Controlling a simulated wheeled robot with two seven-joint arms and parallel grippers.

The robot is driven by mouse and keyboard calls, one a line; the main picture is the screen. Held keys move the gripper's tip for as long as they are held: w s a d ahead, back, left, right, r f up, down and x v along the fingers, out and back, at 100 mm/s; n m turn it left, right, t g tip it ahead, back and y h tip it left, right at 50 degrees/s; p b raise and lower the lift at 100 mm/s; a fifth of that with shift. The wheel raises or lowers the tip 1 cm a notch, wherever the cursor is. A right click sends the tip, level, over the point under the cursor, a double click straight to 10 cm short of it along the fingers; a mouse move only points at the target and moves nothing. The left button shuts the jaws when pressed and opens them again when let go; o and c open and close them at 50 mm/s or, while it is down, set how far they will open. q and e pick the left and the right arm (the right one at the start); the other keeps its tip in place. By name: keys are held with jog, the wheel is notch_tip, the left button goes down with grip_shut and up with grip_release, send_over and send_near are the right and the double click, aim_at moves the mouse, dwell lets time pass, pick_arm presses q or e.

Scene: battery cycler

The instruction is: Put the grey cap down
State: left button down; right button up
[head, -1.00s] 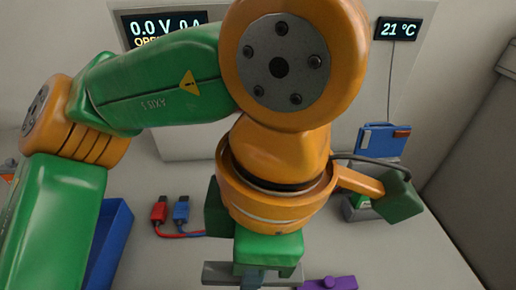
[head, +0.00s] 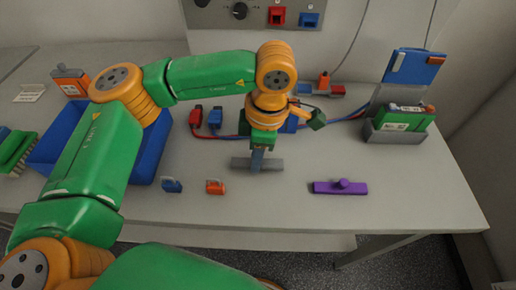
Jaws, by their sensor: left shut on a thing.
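The grey cap (head: 272,164) is a flat grey bar on the middle of the table, in the head view. My left gripper (head: 257,160) points down over its middle and is shut on it, with the fingers hiding the cap's centre. The cap is at or very near the table top; I cannot tell whether it touches. My right gripper is not in view.
A purple cap (head: 340,187) lies to the right. Small blue (head: 172,185) and orange (head: 215,187) pieces lie front left. A blue tray (head: 152,160) stands left. A holder with a green battery (head: 398,119) and raised blue lid (head: 413,66) stands right. Red (head: 196,117) and blue (head: 215,119) plugs lie behind.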

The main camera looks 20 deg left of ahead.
pick_arm(q)
jog(key=shift+w+f, duration=0.1)
jog(key=shift+f, duration=0.35)
jog(key=shift+f+b, duration=0.2)
jog(key=shift+b, duration=0.15)
jog(key=c, duration=0.7)
grip_release()
jog(key=shift+r, duration=0.1)
